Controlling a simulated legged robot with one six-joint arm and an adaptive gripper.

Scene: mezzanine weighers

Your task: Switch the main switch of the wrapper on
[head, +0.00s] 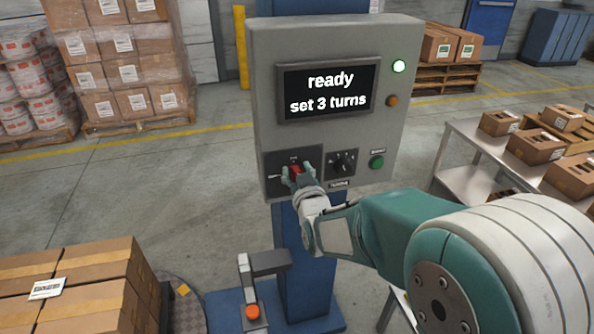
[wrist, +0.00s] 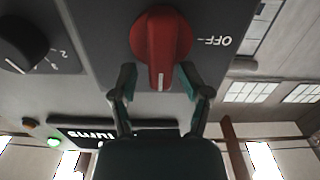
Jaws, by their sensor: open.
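The wrapper's control box (head: 335,45) stands upright on a blue post. Its main switch is a red rotary knob (head: 295,170), low on the left of the panel; it is large in the wrist view (wrist: 160,40). The wrist view is upside down. There the white mark on the knob points straight down, a quarter turn from the OFF label (wrist: 213,40). My gripper (head: 297,178) is at the knob, open, with one finger on each side of its handle in the wrist view (wrist: 157,82). I cannot tell whether the fingers touch it.
The screen (head: 328,90) reads "ready, set 3 turns", and the green lamp (head: 399,66) is lit. A black turns dial (head: 344,163) and a green button (head: 377,162) sit right of the knob. Stacked cartons (head: 75,285) stand front left; a metal table (head: 475,150) with boxes is right.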

